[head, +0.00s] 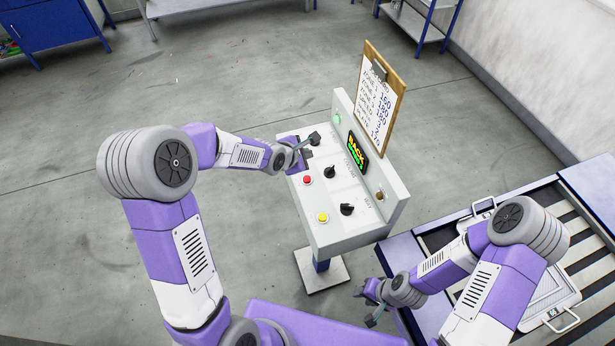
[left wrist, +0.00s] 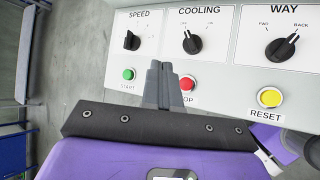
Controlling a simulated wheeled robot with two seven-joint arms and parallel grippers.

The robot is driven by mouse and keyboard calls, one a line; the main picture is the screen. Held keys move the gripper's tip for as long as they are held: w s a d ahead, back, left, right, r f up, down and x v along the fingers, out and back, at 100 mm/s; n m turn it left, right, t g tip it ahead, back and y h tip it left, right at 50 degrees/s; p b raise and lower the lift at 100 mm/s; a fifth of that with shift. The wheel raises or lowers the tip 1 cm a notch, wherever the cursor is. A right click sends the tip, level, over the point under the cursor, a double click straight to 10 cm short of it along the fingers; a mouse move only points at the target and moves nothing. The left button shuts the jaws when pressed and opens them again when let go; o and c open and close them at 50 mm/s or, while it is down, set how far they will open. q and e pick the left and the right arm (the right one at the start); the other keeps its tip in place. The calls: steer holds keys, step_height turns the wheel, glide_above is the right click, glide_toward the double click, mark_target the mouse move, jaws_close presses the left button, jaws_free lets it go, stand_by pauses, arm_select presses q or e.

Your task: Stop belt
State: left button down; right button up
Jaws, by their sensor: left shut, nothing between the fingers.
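The control panel (head: 335,232) is a pale box on a post, with knobs and buttons. The red STOP button (head: 307,180) also shows in the left wrist view (left wrist: 190,82), just right of my fingertips and partly hidden by them. My left gripper (head: 306,153) is shut and empty over the panel; in the left wrist view its fingers (left wrist: 166,70) point between the green START button (left wrist: 128,74) and the red one. I cannot tell whether they touch the panel. My right gripper (head: 369,306) is open and empty, low beside the belt. The belt (head: 590,205) has dark strips.
The SPEED (left wrist: 131,40), COOLING (left wrist: 192,43) and WAY (left wrist: 281,48) knobs stand above the buttons, and a yellow RESET button (left wrist: 269,97) is at right. A screen (head: 357,150) reads BACK. A clipboard (head: 378,105) rises behind the panel. A white case (head: 548,305) lies on the belt.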

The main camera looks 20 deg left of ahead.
mark_target(306, 181)
arm_select(q)
step_height(306, 181, down, 8)
steer(key=b, duration=0.6)
steer(key=shift+s+f, duration=0.1)
steer(key=shift+f, duration=0.1)
steer(key=shift+f+b, duration=0.1)
steer(key=shift+b, duration=0.25)
stand_by(1.3)
steer(key=shift+f+b, duration=0.3)
steer(key=shift+b, duration=0.05)
steer(key=shift+f+b, duration=0.5)
stand_by(0.6)
stand_by(0.3)
steer(key=shift+r+p, duration=0.55)
steer(key=shift+r, duration=0.35)
steer(key=shift+r, duration=0.1)
